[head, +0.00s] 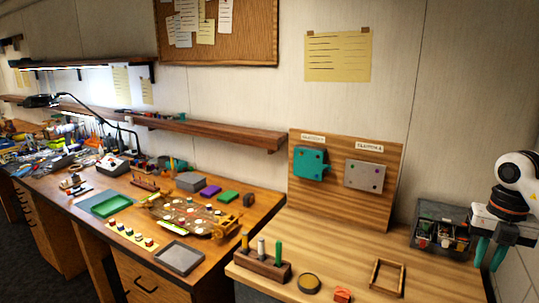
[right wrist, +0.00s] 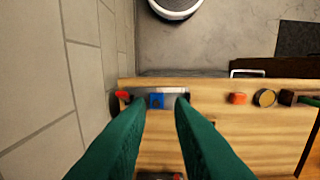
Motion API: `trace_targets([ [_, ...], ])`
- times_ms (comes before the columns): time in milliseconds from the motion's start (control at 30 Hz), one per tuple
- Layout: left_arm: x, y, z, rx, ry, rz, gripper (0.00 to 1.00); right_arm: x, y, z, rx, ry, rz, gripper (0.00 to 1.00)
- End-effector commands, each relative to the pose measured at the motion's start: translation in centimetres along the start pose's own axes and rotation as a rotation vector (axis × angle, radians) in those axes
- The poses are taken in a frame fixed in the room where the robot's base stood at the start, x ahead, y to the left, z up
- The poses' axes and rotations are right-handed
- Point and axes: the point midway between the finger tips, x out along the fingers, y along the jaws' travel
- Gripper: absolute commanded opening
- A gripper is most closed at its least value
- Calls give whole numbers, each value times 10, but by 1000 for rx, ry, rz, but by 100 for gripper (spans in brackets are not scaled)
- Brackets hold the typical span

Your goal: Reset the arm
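My right gripper (head: 488,262) is at the right edge of the head view, raised beside the dark parts bin (head: 441,228). Its two green fingers are apart. In the right wrist view the fingers (right wrist: 161,100) also stand apart, with no held object visible. Beyond their tips a grey piece with a blue block (right wrist: 157,101) and a red end lies near the bench edge; I cannot tell what it is. My left gripper is not in view.
The right bench (head: 343,250) carries a block with upright handles (head: 262,262), a round dark-rimmed disc (head: 309,283), an orange piece (head: 342,295) and a wooden frame (head: 387,276). An upright wooden board (head: 343,205) holds a teal plate and a grey plate.

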Motion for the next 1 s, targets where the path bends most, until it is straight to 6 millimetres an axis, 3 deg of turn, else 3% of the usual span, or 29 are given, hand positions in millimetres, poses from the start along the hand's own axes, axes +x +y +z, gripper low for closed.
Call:
trace_targets([
  [367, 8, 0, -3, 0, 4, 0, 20, 49, -49, 2, -84, -77, -186, 20],
  [667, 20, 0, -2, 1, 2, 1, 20, 119, -123, 14, -131, -198, -515, 20],
  [767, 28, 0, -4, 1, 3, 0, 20, 159, -162, 24, -100, -263, -714, 20],
  [867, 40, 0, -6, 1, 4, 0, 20, 217, -208, 34, 42, -340, -998, 20],
  [933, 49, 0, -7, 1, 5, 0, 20, 268, -230, 35, 248, -369, -1202, 20],
  [1000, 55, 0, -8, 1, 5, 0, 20, 320, -234, 33, 492, -364, -1335, 20],
])
